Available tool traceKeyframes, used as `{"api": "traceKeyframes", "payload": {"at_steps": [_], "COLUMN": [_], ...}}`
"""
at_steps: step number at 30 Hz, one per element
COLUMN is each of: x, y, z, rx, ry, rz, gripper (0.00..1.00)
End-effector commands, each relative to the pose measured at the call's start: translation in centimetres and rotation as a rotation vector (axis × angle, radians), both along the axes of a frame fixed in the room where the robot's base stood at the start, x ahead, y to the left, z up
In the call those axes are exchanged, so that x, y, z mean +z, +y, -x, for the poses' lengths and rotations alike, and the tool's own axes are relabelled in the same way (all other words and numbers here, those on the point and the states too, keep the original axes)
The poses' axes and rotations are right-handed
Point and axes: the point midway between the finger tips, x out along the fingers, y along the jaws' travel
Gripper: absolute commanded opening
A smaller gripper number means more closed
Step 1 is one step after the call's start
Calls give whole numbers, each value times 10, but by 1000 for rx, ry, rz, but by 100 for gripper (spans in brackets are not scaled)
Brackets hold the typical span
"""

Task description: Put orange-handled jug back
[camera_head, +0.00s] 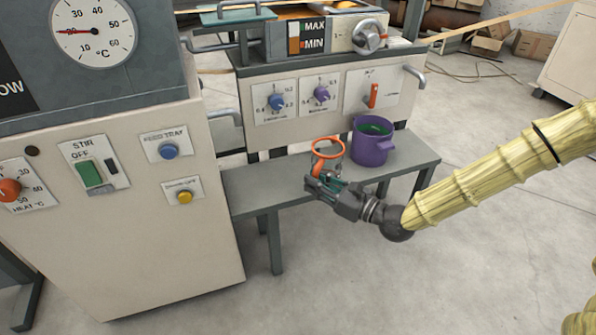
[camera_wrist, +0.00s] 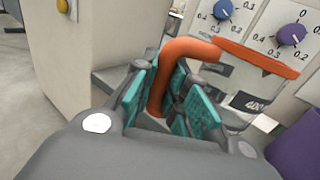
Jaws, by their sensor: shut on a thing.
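The orange-handled jug (camera_head: 326,150) is a clear jug with an orange rim and handle. It is upright at the grey bench, left of the purple pot; I cannot tell whether its base touches the bench top. My gripper (camera_head: 325,184) is shut on the jug's handle from the near side. In the wrist view the teal finger pads of my gripper (camera_wrist: 172,98) are on either side of the orange handle, and the jug's clear body (camera_wrist: 240,85) shows to the right. The lower part of the jug is partly hidden by my gripper.
The grey bench (camera_head: 265,190) has bare room left of the jug. A purple pot (camera_head: 371,145) with green contents stands close on the right. The machine panel with knobs (camera_head: 277,102) rises behind, and a large control cabinet (camera_head: 120,230) stands at the left.

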Motion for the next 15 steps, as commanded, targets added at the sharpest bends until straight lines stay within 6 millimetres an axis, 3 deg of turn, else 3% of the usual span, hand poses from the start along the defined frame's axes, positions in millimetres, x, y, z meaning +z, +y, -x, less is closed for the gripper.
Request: {"api": "traceKeyframes", "payload": {"at_steps": [15], "x": [-13], "y": [43], "z": [-94], "rx": [0], "ry": [-2], "rz": [0], "gripper": [0]}}
